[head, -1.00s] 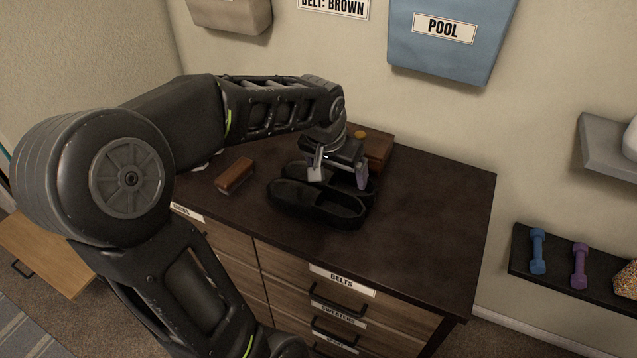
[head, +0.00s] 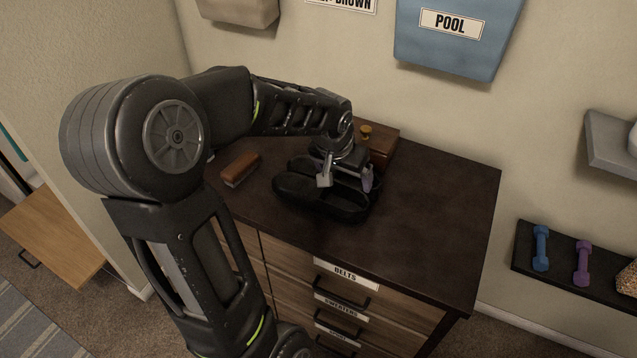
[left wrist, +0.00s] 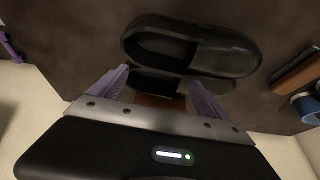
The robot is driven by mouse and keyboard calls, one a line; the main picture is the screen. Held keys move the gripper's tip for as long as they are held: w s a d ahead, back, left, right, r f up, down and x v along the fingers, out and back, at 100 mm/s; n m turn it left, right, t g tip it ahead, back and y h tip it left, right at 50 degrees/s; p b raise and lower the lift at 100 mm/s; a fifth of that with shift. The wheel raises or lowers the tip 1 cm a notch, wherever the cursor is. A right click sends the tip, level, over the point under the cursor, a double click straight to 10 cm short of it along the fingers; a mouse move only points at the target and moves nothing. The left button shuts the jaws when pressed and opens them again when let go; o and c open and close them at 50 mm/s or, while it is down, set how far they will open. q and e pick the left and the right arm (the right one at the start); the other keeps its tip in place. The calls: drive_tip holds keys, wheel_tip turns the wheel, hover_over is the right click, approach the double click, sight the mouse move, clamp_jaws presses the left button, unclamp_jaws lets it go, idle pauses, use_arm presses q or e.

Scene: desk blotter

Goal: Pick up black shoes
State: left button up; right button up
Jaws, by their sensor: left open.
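A pair of black shoes lies side by side on the dark dresser top. The near shoe (head: 310,197) shows most of its length in the head view; the far shoe (head: 302,165) is partly hidden by my gripper. My left gripper (head: 346,181) is over the far shoe, pointing down, open and apparently empty. In the left wrist view the near shoe (left wrist: 228,52) lies beyond the fingertips, and the far shoe (left wrist: 150,82) shows between my purple-padded fingers (left wrist: 160,85). I cannot tell whether the fingers touch the shoe. My right gripper is not in view.
A brown brush (head: 240,168) lies left of the shoes. A wooden box (head: 385,143) with a yellow knob stands behind my gripper. The dresser top (head: 440,215) is clear on the right. A shelf with dumbbells (head: 541,248) is at the far right.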

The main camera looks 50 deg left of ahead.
sight(348, 184)
use_arm(q)
drive_tip(key=x, duration=0.3)
drive_tip(key=shift+f, duration=0.15)
drive_tip(key=shift+c, duration=0.6)
drive_tip(key=shift+a, duration=0.1)
drive_tip(key=c, duration=1.7)
drive_tip(key=shift+c, duration=0.2)
drive_tip(key=shift+w, duration=0.1)
wheel_tip(348, 184, up, 10)
